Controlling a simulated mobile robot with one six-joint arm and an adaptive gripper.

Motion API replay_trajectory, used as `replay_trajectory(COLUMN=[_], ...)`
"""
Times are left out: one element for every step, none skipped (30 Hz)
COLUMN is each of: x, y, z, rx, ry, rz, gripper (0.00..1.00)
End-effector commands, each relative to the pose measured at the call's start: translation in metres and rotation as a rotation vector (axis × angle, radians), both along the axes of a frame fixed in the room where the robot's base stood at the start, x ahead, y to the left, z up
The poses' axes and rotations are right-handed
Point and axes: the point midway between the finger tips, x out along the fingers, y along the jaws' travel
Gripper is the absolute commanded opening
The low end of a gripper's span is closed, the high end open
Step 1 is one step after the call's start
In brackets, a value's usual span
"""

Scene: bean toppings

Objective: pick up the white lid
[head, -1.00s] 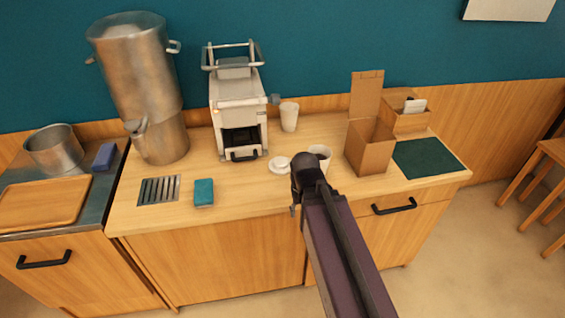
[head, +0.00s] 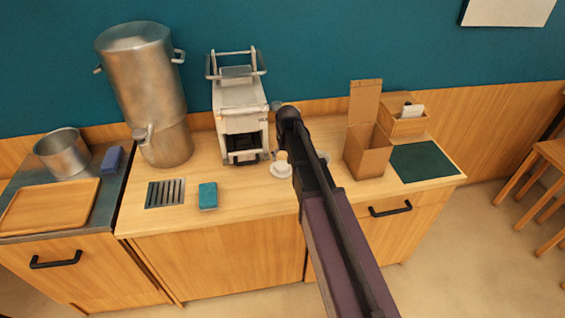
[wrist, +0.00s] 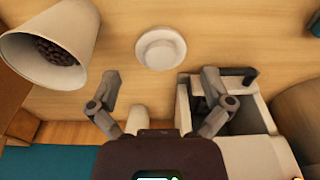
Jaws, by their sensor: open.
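The white lid (head: 281,171) lies flat on the wooden counter, just left of my arm in the head view. In the wrist view the round lid (wrist: 161,48) lies ahead of my gripper (wrist: 160,78), centred between the two spread fingers and apart from them. My gripper is open and empty. In the head view my arm hides most of the gripper.
A white cup of dark beans (wrist: 58,48) stands beside the lid; my arm mostly covers it in the head view. Another white cup (wrist: 140,119) shows near my gripper. A grey machine (head: 240,110) stands behind the lid, a cardboard box (head: 367,150) to the right.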

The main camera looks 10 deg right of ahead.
Motion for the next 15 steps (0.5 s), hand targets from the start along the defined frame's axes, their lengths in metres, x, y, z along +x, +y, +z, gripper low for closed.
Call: replay_trajectory(x=[0.024,0.032,0.041,0.047,0.051,0.057,0.059,0.061,0.063,0.064,0.064,0.064,0.064,0.064,0.063], y=[0.0,0.0,0.0,0.0,0.0,0.0,0.0,0.0,0.0,0.0,-0.001,-0.001,-0.001,-0.001,-0.001], z=[0.01,0.013,0.015,0.017,0.018,0.019,0.02,0.02,0.021,0.021,0.02,0.02,0.02,0.02,0.02], rx=[0.0,0.0,0.0,0.0,0.0,0.0,0.0,0.0,0.0,0.0,0.0,0.0,0.0,0.0,0.0], ry=[-0.008,-0.013,-0.019,-0.023,-0.026,-0.029,-0.031,-0.032,-0.034,-0.035,-0.035,-0.035,-0.036,-0.036,-0.036], rz=[-0.001,-0.001,-0.001,-0.001,-0.001,-0.001,-0.001,-0.001,-0.002,-0.002,-0.002,-0.002,-0.002,-0.002,-0.002], gripper=[1.0,1.0,1.0,1.0,1.0,1.0,1.0,1.0,1.0,1.0,1.0,1.0,1.0,1.0,1.0])
